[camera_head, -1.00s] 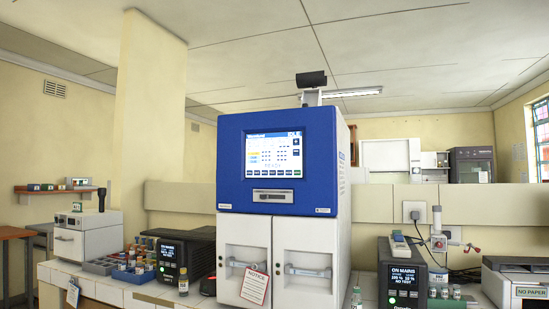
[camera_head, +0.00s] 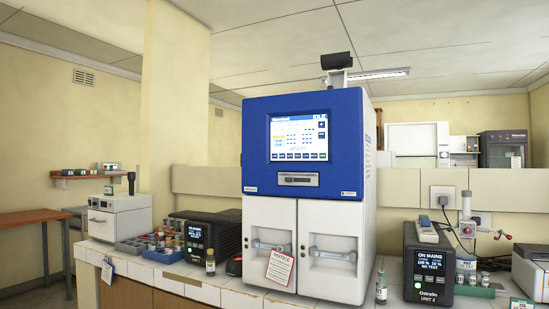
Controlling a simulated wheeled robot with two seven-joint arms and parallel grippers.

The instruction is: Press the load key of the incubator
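The incubator (camera_head: 350,188) stands upright on the tiled bench near the middle of the head view. It has a blue upper front and two white doors below with handles. Its lit screen (camera_head: 298,138) shows rows of text and a row of small blue keys (camera_head: 298,156) along the bottom. The key labels are too small to read, so I cannot tell which one is the load key. A slot panel (camera_head: 298,179) sits below the screen. Neither of my grippers is in view.
A notice card (camera_head: 279,268) hangs on the left door. Black power units stand left (camera_head: 205,235) and right (camera_head: 428,265) of the incubator. Small vials (camera_head: 381,288) stand near the front edge. A blue vial rack (camera_head: 163,252) is at the left. The space before the screen is clear.

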